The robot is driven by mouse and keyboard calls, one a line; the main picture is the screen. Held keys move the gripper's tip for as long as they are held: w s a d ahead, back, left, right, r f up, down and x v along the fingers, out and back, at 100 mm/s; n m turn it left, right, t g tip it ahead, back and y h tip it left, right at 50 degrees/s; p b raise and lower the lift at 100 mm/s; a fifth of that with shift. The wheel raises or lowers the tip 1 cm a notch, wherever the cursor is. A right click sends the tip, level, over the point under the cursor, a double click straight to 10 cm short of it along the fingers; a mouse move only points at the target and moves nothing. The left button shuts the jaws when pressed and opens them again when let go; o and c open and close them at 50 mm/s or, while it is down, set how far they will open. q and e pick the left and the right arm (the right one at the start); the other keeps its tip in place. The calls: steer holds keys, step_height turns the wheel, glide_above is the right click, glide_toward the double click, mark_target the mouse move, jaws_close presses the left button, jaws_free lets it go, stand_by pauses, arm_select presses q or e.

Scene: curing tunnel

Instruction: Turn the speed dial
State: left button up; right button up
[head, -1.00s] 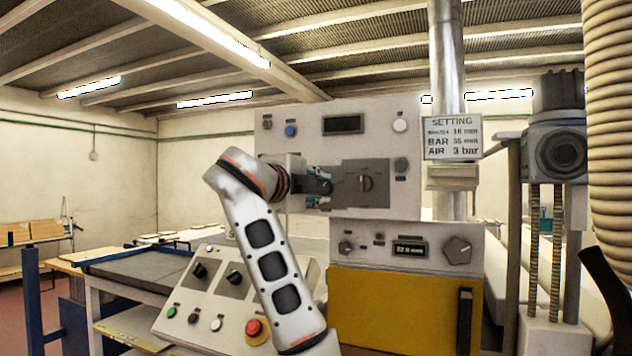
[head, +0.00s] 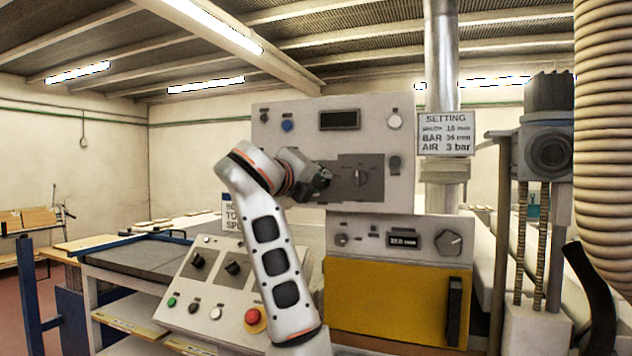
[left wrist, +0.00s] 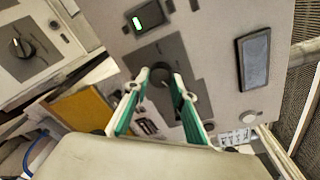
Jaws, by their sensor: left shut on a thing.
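My left gripper (head: 326,180) reaches the upright machine panel from the left, at the left edge of a dark grey plate (head: 376,194). In the left wrist view its two green-lined fingers (left wrist: 161,80) stand on either side of a dark round dial (left wrist: 159,74), which I take as the speed dial, and are shut on it. In the head view the gripper hides that spot. A pointer knob (head: 360,177) on the same plate shows clear, just right of the gripper. My right gripper is not in view.
Nearby on the panel are a display (head: 340,119), a blue button (head: 287,125) and a white button (head: 394,121). A setting sign (head: 445,134) hangs right. Below left is a sloped console (head: 205,290) with a red stop button (head: 255,317). A yellow door (head: 385,300) lies below.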

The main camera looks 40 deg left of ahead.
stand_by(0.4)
arm_select(q)
steer(key=o, duration=1.1)
steer(key=v, duration=1.2)
steer(key=shift+f, duration=0.1)
